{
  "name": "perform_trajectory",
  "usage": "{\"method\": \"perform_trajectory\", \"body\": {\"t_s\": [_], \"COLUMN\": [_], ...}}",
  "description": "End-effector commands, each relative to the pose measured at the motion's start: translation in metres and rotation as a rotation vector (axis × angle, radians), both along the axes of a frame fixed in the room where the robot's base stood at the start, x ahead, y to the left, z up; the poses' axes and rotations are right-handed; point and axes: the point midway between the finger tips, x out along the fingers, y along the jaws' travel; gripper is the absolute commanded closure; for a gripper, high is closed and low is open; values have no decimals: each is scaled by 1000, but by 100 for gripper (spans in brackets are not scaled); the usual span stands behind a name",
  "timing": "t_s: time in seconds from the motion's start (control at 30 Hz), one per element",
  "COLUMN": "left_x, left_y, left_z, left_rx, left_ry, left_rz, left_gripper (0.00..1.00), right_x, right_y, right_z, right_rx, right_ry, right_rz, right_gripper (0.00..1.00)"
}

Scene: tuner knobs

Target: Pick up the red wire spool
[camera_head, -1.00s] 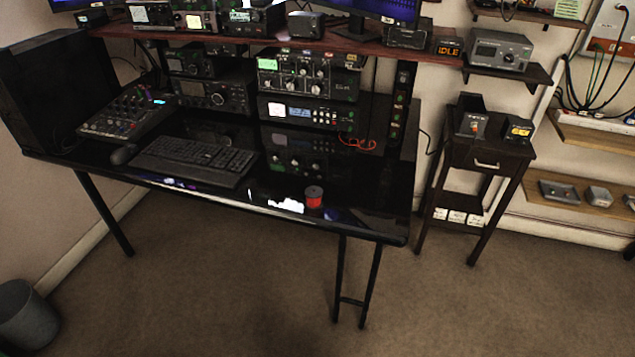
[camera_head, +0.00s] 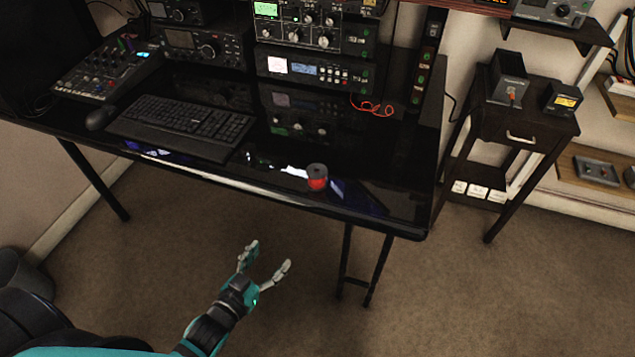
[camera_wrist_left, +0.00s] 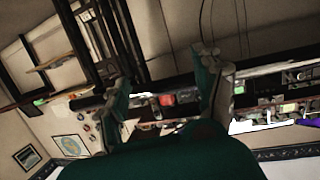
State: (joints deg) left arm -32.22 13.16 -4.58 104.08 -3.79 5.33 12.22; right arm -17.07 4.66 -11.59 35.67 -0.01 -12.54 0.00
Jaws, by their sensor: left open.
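The red wire spool (camera_head: 317,178) stands upright on the glossy black desk (camera_head: 385,208), near its front edge. It has a grey top and a red body. My left gripper (camera_head: 268,259) is open and empty, below and in front of the desk edge, short of the spool and a little left of it. In the left wrist view, the open fingers (camera_wrist_left: 163,85) frame a small red patch (camera_wrist_left: 167,99) that looks like the spool. My right gripper is in neither view.
A keyboard (camera_head: 182,125) and mouse (camera_head: 100,118) lie left of the spool. Radio units (camera_head: 312,70) stand behind it, with an orange cable (camera_head: 373,107) near them. A small side table (camera_head: 520,122) stands to the right. The desk around the spool is clear.

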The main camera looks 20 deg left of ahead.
Motion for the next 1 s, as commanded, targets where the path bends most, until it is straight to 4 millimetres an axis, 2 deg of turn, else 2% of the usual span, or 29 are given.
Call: {"method": "perform_trajectory", "body": {"t_s": [0.03,0.1,0.2,0.27,0.37,0.7,0.8,1.0], "left_x": [4,7,8,11,24,96,112,127], "left_y": [-4,-7,-11,-13,-16,-32,-36,-39], "left_z": [30,65,95,105,111,111,110,110], "left_rx": [-14,-30,-44,-50,-52,-52,-51,-50], "left_ry": [-73,-148,-213,-234,-248,-246,-243,-241], "left_rz": [-13,-28,-43,-47,-49,-48,-48,-48], "left_gripper": [32,32,32,32,32,32,32,32], "right_x": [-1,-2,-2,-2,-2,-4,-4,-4], "right_y": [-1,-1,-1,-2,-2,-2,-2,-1], "right_z": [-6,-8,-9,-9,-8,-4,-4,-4], "right_rx": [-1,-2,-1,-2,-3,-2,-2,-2], "right_ry": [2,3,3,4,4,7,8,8], "right_rz": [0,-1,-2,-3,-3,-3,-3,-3], "right_gripper": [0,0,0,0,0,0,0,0]}}
